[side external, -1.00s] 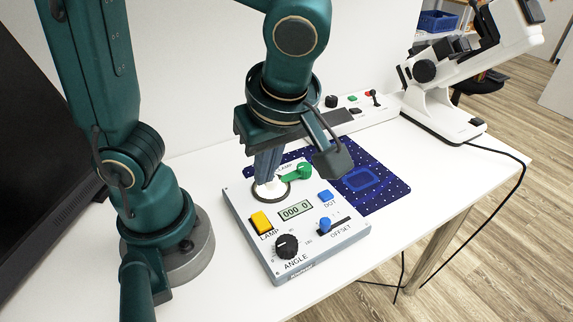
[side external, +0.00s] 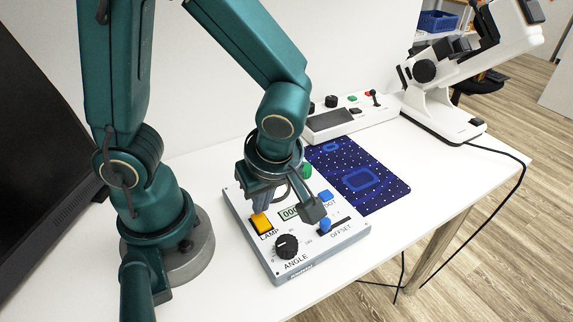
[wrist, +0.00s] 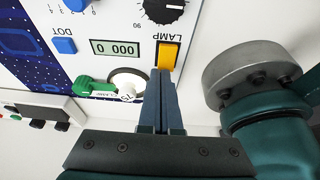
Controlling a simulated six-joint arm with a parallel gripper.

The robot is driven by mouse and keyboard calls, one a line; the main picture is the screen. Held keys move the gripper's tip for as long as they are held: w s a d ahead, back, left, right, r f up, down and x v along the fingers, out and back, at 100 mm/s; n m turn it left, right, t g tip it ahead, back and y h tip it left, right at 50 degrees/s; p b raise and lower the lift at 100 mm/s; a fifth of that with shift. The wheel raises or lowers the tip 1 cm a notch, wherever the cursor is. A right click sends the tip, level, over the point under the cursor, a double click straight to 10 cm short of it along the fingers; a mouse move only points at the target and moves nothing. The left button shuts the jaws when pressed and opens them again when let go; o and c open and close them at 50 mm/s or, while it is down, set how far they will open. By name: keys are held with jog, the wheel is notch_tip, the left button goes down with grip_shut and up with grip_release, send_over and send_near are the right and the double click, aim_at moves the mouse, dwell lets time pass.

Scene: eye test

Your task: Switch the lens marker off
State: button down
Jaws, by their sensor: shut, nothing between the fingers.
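The lens marker (side external: 353,240) is a light-grey panel box on the white table. Its yellow LAMP switch (side external: 261,223) also shows in the wrist view (wrist: 168,55). Its display (wrist: 115,48) is lit and shows zeros. My gripper (side external: 260,204) is shut and empty, pointing down just beside the yellow switch. In the wrist view its fingertips (wrist: 162,72) are at the switch's edge; I cannot tell whether they touch it. The gripper partly hides the display and the round lens seat in the side view. The green CLAMP lever (wrist: 90,86) and white lens seat (wrist: 127,84) show in the wrist view.
The black ANGLE knob (side external: 287,246), blue OFFSET slider (side external: 325,225) and blue DOT button (side external: 326,196) are on the same panel. A dark-blue dotted mat (side external: 388,190) lies behind it. A control box (side external: 345,121) and white instrument (side external: 440,107) stand farther back.

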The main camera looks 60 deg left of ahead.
aim_at(265, 220)
jog(key=shift+a+f, duration=0.15)
jog(key=shift+f, duration=0.1)
jog(key=shift+d+r, duration=0.1)
jog(key=shift+d, duration=0.75)
jog(key=shift+w+a+r, duration=0.1)
jog(key=shift+r, duration=0.55)
notch_tip(265, 220, up, 13)
jog(key=shift+f, duration=0.15)
jog(key=shift+a, duration=0.1)
